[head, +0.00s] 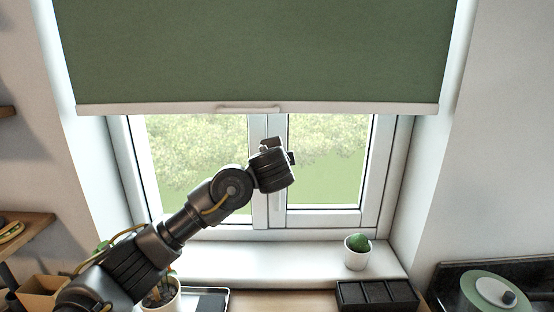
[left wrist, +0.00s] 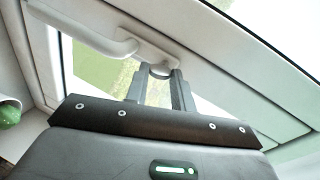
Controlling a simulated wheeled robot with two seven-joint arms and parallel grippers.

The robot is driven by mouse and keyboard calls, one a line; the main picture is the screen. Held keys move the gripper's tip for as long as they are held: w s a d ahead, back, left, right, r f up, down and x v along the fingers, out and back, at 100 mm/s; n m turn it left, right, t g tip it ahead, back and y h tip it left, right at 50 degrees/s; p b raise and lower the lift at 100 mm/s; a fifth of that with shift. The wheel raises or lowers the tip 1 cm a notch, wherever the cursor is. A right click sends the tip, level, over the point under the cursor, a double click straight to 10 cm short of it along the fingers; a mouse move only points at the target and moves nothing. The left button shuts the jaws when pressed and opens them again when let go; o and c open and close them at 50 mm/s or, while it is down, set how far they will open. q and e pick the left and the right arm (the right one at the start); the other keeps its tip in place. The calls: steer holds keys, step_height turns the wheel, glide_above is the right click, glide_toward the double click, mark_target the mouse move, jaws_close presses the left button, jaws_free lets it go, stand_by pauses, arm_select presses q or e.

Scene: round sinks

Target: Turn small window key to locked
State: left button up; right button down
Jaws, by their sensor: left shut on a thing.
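The white window handle (left wrist: 95,36) shows in the left wrist view, running from its mount toward the upper left. In the head view it hangs down (head: 275,208) below my gripper on the middle frame. My left gripper (left wrist: 160,78) is at the handle's mount, its two dark fingers shut on a small pale, rounded piece, the window key (left wrist: 160,70). The key is mostly hidden between the fingers, so its turn position cannot be told. In the head view my left gripper (head: 271,146) is at the window's middle post, and its wrist hides the key. My right gripper is not in view.
A green blind (head: 260,50) hangs above the gripper, its white bottom bar (head: 340,108) close over it. On the white sill (head: 300,262) stands a potted cactus (head: 357,252) at right. A black tray (head: 377,295) and a plant pot (head: 164,297) are in front.

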arm_select(q)
steer(key=shift+d+m+y, duration=0.1)
steer(key=shift+m+y, duration=0.3)
steer(key=shift+m, duration=0.5)
steer(key=o, duration=1)
steer(key=shift+b+v, duration=1.6)
steer(key=shift+v, duration=3.75)
